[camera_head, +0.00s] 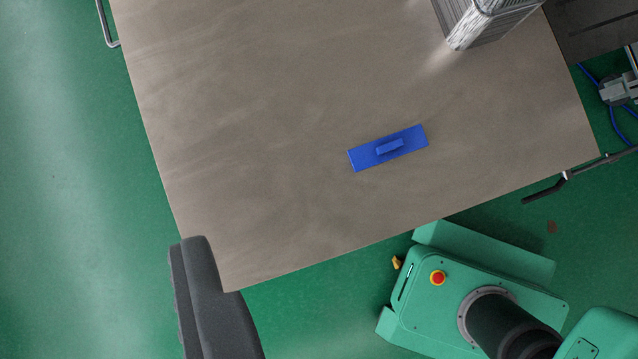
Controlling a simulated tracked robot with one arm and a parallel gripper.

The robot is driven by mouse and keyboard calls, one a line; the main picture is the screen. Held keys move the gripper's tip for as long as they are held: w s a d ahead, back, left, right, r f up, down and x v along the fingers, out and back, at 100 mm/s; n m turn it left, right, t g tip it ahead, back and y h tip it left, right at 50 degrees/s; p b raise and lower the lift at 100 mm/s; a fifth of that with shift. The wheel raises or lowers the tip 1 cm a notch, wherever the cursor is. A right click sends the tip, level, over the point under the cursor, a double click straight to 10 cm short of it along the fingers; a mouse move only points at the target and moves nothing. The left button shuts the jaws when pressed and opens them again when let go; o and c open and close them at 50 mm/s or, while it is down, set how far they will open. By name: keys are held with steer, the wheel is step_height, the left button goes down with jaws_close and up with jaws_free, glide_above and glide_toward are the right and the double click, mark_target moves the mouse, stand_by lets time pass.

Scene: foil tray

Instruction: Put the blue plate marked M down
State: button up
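A blue rectangular plate (362,160) with a raised blue block on its middle lies on the grey-brown table top (270,130), right of the picture's centre. It lies slanted, with its right end higher in the picture. I cannot make out a letter M on it.
A shiny foil tray (468,30) stands at the table's top edge, cut off by the frame. My green base with a red button fills the lower right. A dark surface (600,25) adjoins the upper right. The table around the plate and to its left is clear.

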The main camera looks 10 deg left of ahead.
steer(key=s+a+r+n+t+y, duration=0.1)
steer(key=s+a+r+n, duration=0.3)
steer(key=r, duration=0.6)
steer(key=s+a+r+n+t+y, duration=0.1)
steer(key=s+a+r+n+t, duration=0.3)
steer(key=a+r, duration=0.3)
steer(key=s+a+r+n+t, duration=0.2)
steer(key=s+a+r+n, duration=0.2)
steer(key=r, duration=0.9)
steer(key=shift+s+a+n+y, duration=0.35)
steer(key=shift+s+a, duration=0.3)
steer(key=shift+s, duration=0.5)
steer(key=shift+r+p, duration=0.4)
steer(key=shift+p, duration=0.05)
